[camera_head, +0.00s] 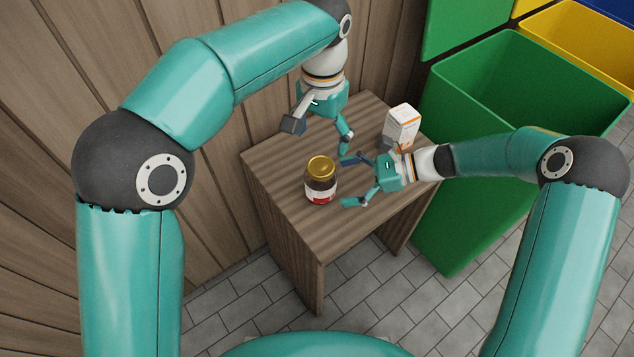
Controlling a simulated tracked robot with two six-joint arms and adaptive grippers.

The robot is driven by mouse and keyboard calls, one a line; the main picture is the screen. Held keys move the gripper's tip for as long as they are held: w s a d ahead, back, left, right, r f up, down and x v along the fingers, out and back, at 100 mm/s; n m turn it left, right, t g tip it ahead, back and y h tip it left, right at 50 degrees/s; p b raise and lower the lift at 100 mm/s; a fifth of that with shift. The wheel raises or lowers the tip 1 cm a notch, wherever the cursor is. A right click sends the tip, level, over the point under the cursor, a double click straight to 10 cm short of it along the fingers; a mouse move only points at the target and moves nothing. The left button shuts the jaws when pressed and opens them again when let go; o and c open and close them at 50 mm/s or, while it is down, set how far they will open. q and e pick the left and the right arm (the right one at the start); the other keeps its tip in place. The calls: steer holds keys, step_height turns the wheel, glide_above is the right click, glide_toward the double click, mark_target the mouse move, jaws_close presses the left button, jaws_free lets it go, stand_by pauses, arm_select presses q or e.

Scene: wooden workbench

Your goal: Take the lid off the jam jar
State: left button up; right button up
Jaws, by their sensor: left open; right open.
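The jam jar (319,187) stands upright on the wooden workbench (285,200), near its front left part. Its gold lid (321,167) sits on top, and a red and white label shows on its side. My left gripper (320,133) is open and empty above and behind the jar, its fingers pointing down. My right gripper (349,181) is open, just to the right of the jar, with its fingers pointing left toward it. From this view I cannot tell whether a right fingertip touches the jar.
A white and orange carton (402,125) stands at the back right of the bench, close behind my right gripper. A green bin (470,190) stands right of the bench, with a yellow bin (585,40) beyond. A wooden plank wall (230,130) runs along the left. The bench's front is clear.

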mark_target(320, 186)
steer(key=x, duration=0.6)
